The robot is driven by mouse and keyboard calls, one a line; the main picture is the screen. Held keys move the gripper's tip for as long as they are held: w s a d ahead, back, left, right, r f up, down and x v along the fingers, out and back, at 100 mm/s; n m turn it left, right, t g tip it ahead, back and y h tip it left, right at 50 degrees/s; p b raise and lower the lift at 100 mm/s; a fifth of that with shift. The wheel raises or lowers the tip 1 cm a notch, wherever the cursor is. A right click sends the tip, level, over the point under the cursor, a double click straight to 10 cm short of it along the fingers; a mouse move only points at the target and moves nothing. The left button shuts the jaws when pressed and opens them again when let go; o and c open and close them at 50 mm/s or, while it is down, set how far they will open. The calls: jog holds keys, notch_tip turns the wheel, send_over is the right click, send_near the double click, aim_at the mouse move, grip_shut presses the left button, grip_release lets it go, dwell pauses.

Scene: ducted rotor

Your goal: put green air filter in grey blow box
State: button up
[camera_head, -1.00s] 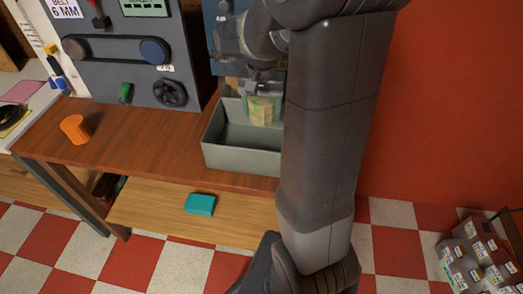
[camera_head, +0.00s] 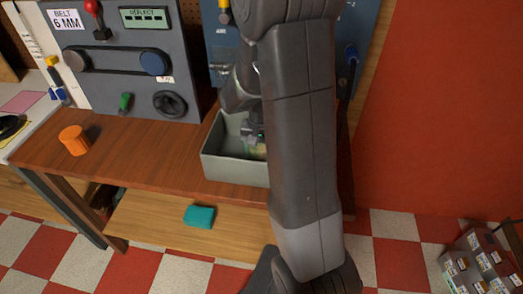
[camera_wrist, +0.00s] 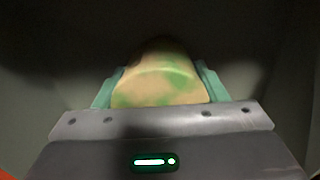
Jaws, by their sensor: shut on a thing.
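The green air filter (camera_head: 257,153) is a short cylinder with tan and green patches. My gripper (camera_head: 256,141) is shut on it and holds it down inside the grey blow box (camera_head: 228,169). In the wrist view the filter (camera_wrist: 160,88) sits between the two teal fingers of my gripper (camera_wrist: 158,78), with dark box walls around. The box is open-topped and stands on the wooden bench. My arm hides its right part. I cannot tell whether the filter touches the box floor.
The wooden bench (camera_head: 130,150) carries an orange cylinder (camera_head: 74,140) at left. A grey belt machine (camera_head: 120,60) stands behind, left of the box. A teal block (camera_head: 199,216) lies on the lower shelf. The bench between the orange cylinder and the box is clear.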

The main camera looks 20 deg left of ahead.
jog(key=shift+f, duration=0.2)
jog(key=o, duration=1)
jog(key=shift+r, duration=0.1)
jog(key=shift+o, duration=0.2)
notch_tip(320, 180, up, 12)
jog(key=shift+r+b, duration=0.15)
jog(key=shift+b, duration=0.15)
